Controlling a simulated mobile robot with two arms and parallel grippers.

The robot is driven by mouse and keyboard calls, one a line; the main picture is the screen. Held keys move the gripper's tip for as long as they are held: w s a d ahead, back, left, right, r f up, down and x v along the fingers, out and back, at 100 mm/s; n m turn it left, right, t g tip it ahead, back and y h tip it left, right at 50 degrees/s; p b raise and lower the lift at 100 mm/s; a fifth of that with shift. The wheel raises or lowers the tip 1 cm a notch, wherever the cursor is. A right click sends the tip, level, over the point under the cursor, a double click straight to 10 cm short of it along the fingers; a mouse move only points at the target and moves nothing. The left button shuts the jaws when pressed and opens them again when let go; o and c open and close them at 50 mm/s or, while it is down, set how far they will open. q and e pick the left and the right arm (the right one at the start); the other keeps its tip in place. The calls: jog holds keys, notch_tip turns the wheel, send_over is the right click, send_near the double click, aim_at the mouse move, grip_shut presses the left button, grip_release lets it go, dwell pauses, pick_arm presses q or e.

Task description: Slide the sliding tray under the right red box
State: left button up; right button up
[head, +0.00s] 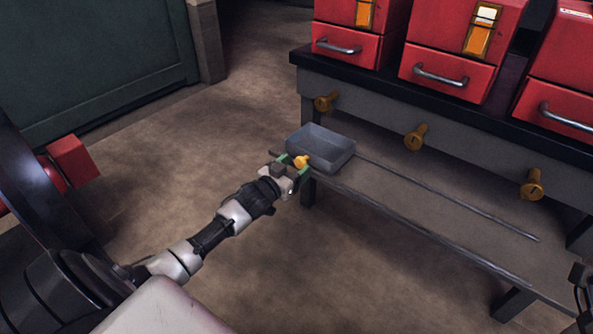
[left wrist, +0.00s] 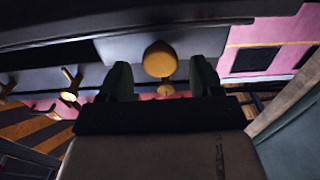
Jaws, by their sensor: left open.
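The sliding tray (head: 320,141) is a grey open box at the left end of two thin rails on the low shelf. It is empty and has a yellow knob (head: 301,161) on its near side. My left gripper (head: 293,164) is open at the knob. In the left wrist view the knob (left wrist: 159,58) shows between the two dark fingers, with gaps at both sides. The right red box (head: 563,72) stands on the bench top at the far right, partly cut off by the frame. The tray is below and left of the left red box (head: 345,48).
The rails (head: 450,197) run right along the shelf, with clear room. A middle red box (head: 450,72) stands between the others. Brass knobs (head: 415,137) stick out from the bench front. A shelf leg (head: 309,190) stands near my left gripper. A dark part shows at the right edge.

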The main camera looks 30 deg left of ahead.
pick_arm(q)
jog(key=shift+w, duration=0.55)
